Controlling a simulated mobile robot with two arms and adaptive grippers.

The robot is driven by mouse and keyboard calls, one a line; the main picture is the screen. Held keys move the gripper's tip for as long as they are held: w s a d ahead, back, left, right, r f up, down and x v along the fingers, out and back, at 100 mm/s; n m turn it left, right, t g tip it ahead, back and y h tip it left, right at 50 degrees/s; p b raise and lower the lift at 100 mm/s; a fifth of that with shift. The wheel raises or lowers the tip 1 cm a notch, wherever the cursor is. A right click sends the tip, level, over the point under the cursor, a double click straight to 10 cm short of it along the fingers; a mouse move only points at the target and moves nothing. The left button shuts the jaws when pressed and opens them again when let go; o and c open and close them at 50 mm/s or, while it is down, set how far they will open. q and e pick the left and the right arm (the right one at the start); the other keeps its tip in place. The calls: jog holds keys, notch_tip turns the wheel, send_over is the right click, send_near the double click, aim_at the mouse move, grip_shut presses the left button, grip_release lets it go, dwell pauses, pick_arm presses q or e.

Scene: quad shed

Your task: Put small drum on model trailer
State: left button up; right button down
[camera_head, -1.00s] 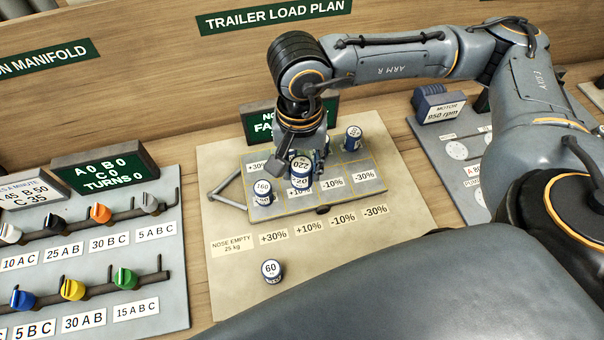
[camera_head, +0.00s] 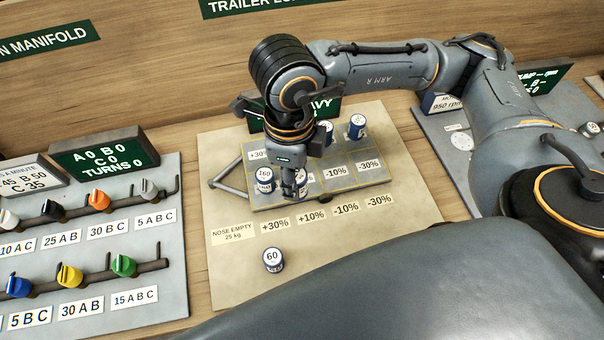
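The small drum marked 60 (camera_head: 273,260) stands upright on the beige board, in front of the model trailer and outside it. The model trailer (camera_head: 345,188) is a grey bed divided into cells, with a triangular drawbar at its left. A drum marked 160 (camera_head: 264,175) stands in its front left cell. Another drum beside it is mostly hidden by my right gripper (camera_head: 288,190). Two drums stand along the back, one (camera_head: 356,126) at the right and one (camera_head: 327,131) partly hidden. My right gripper points down over the trailer's left half; its finger gap is unclear. My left gripper is out of view.
A valve manifold panel (camera_head: 160,262) with coloured knobs lies at the left. A green sign (camera_head: 326,106) stands behind the trailer, partly covered by my arm. A grey pump panel (camera_head: 440,150) is at the right. The beige board (camera_head: 350,238) has clear room in front of the trailer.

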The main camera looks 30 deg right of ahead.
jog(key=m, duration=0.5)
jog(key=shift+s+a+f+b, duration=0.2)
jog(key=shift+s+a+b, duration=0.1)
jog(key=shift+s+a, duration=0.1)
jog(key=m, duration=0.5)
jog(key=shift+s+a+f+b, duration=0.15)
jog(key=shift+s+a+b, duration=0.1)
jog(key=shift+a+b, duration=0.1)
jog(key=w+d+f+m, duration=0.2)
jog(key=w+f+m, duration=0.1)
jog(key=w+d+f+m, duration=0.5)
jog(key=w+f+m, duration=0.1)
jog(key=shift+w+d+f+m, duration=0.3)
jog(key=shift+w, duration=0.1)
jog(key=f+p, duration=0.2)
jog(key=f, duration=0.1)
jog(key=shift+w+d, duration=0.1)
jog(key=shift+w, duration=0.1)
jog(key=shift+f, duration=0.3)
